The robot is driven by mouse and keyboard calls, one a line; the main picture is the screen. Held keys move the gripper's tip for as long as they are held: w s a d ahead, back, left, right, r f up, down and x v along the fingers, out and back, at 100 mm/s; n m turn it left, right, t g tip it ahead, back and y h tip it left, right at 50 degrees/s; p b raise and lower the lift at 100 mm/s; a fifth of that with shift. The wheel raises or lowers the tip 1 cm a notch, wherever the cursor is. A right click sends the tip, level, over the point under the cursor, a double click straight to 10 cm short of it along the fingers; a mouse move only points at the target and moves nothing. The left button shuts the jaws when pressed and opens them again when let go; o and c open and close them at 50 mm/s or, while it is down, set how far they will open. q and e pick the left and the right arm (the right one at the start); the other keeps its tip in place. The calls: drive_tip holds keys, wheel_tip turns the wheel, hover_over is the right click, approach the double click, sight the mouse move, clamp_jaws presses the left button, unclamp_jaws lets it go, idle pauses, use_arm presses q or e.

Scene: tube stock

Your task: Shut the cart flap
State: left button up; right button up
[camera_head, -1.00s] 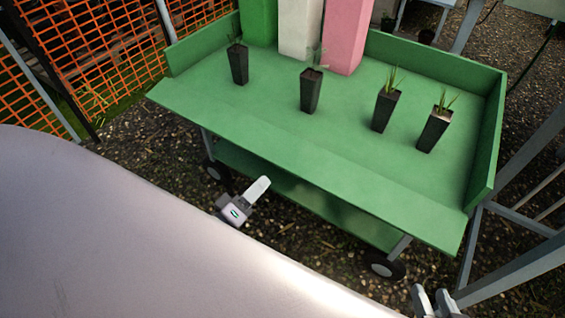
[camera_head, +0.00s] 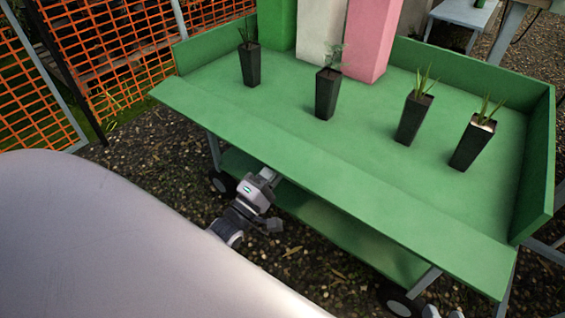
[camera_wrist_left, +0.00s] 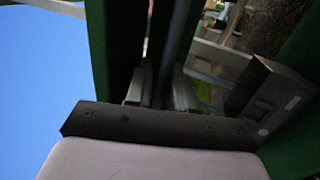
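The green cart (camera_head: 285,85) stands ahead, its side and back walls upright. Its long front flap (camera_head: 330,170) is folded outward, roughly level with the cart bed. My left gripper (camera_head: 265,180) is at the near-left part of the flap, low by its outer edge; its fingertips are hidden or hard to see there. In the left wrist view its two fingers (camera_wrist_left: 160,88) stand apart, with green panels close by and a grey bar showing between them. Whether they touch the flap is unclear.
Several dark pots with small plants, such as the leftmost pot (camera_head: 249,65), stand on the bed behind the flap. Green, white and pink blocks (camera_head: 366,40) stand at the back. An orange mesh fence (camera_head: 30,100) is at left. Gravel lies under the cart.

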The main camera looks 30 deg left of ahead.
use_arm(q)
drive_tip(key=shift+x, duration=0.8)
clamp_jaws()
